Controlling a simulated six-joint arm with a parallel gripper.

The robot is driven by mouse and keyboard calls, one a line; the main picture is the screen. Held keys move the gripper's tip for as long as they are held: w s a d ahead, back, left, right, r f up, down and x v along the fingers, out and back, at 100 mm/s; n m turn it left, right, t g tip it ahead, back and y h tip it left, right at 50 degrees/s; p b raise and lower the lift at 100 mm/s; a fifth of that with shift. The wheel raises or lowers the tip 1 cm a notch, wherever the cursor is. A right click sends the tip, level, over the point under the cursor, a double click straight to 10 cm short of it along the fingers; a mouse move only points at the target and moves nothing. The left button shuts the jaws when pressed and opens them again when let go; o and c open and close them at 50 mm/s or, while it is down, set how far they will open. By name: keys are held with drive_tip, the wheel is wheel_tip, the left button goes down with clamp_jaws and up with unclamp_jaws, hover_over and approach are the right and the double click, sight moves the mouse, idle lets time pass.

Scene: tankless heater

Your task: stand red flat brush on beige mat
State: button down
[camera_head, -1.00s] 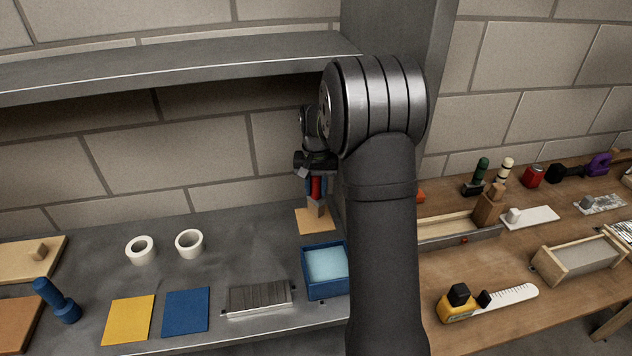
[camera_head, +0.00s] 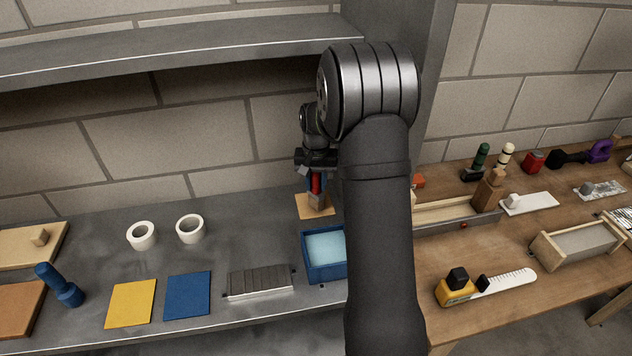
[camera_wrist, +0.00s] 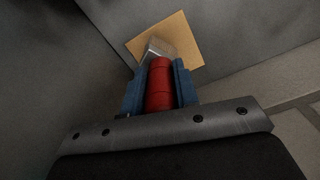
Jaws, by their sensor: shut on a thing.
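My gripper (camera_head: 316,182) points down and is shut on the red handle of the red flat brush (camera_wrist: 160,85). The brush is upright with its pale metal and bristle end downward; that end (camera_head: 317,202) shows below the fingers in the head view. The beige mat (camera_head: 305,209) lies on the grey bench at the back, under the brush, and also shows in the wrist view (camera_wrist: 182,38). The brush's lower end overlaps the mat in both views. I cannot tell whether it touches the mat.
A grey upright post (camera_head: 393,85) stands close to the right of my gripper, and a grey shelf (camera_head: 180,58) hangs above left. A blue tray (camera_head: 311,268) sits in front of the mat. Two white rings (camera_head: 190,229) lie left, with clear bench between.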

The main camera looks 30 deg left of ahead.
drive_tip(key=shift+f, duration=0.45)
drive_tip(key=c, duration=1)
unclamp_jaws()
drive_tip(key=shift+c, duration=0.2)
wheel_tip(320, 180, up, 12)
